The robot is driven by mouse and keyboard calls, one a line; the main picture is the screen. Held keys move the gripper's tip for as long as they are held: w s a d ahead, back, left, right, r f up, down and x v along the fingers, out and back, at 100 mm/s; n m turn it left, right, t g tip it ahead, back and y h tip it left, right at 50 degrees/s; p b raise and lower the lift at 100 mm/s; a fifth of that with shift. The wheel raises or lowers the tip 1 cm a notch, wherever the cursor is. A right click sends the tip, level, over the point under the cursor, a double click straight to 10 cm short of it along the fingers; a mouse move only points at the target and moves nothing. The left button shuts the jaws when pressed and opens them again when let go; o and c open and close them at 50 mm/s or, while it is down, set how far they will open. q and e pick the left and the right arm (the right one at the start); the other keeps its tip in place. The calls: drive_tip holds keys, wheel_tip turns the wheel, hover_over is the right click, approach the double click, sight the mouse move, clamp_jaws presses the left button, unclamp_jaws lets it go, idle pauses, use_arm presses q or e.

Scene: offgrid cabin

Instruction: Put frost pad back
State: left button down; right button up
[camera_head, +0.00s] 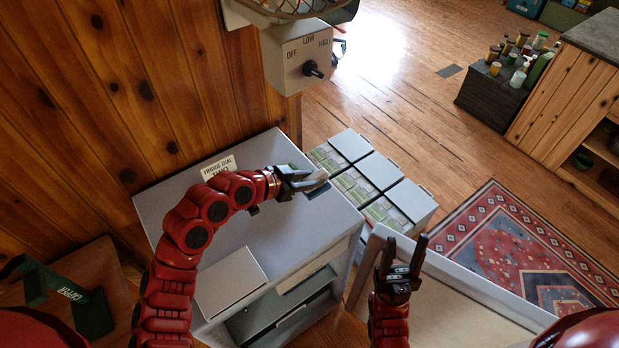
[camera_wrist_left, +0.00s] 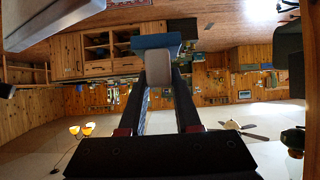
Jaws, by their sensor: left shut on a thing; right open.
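My left gripper (camera_head: 306,183) is above the back right part of the grey fridge top (camera_head: 262,205). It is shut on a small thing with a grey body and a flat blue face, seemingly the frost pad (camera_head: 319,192). In the left wrist view the pad's grey body (camera_wrist_left: 160,60) sits between the fingertips, its blue part beyond them. I cannot tell whether the pad touches the fridge top. The fridge front stands open, showing a shelf inside. My right gripper (camera_head: 405,262) is open and empty, in front of a pale open panel (camera_head: 460,295), perhaps the fridge door.
A note reading "FRIDGE DIAL TWO" (camera_head: 219,167) stands at the fridge's back. A grey flat panel (camera_head: 229,287) lies at its front left. Grey battery-like boxes (camera_head: 376,172) stand right of it. A switch box (camera_head: 300,62) hangs on the wall above.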

use_arm(q)
drive_tip(key=shift+w+f, duration=0.1)
drive_tip(key=shift+f, duration=0.3)
drive_tip(key=shift+f+b, duration=0.55)
drive_tip(key=shift+f, duration=0.4)
drive_tip(key=shift+f+b, duration=1.55)
drive_tip(key=shift+f, duration=1.65)
wheel_tip(320, 180, down, 4)
drive_tip(key=b, duration=0.4)
drive_tip(key=shift+f, duration=0.2)
drive_tip(key=shift+f+b, duration=0.2)
drive_tip(key=shift+b, duration=0.25)
drive_tip(key=c, duration=0.5)
unclamp_jaws()
drive_tip(key=shift+a+r, duration=0.1)
drive_tip(key=shift+a, duration=0.05)
